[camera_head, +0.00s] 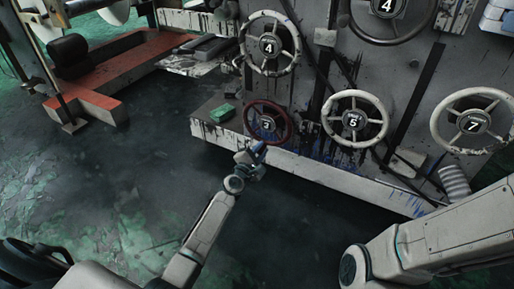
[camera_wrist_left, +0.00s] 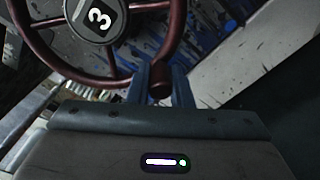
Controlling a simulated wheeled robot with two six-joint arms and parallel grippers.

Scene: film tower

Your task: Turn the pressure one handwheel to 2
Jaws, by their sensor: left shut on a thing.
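A dark red handwheel (camera_head: 268,122) is mounted low on the grey machine panel, and its hub label is too small to read for sure in the head view. In the left wrist view the dark red handwheel (camera_wrist_left: 110,75) fills the upper left, and its grey hub shows a white 3, tilted. My left gripper (camera_head: 258,149) is at the lower rim of this wheel. In the wrist view its blue fingers (camera_wrist_left: 160,78) are shut on the wheel's knob at the rim, with the knob between them. My right arm shows at the lower right, but its gripper is out of view.
Several pale or dark handwheels share the panel: a pale one reading 4 (camera_head: 269,47), one reading 5 (camera_head: 354,120) and one reading 7 (camera_head: 473,123). A green block (camera_head: 222,112) sits on a ledge left of the red wheel. The dark floor (camera_head: 130,170) at left is open.

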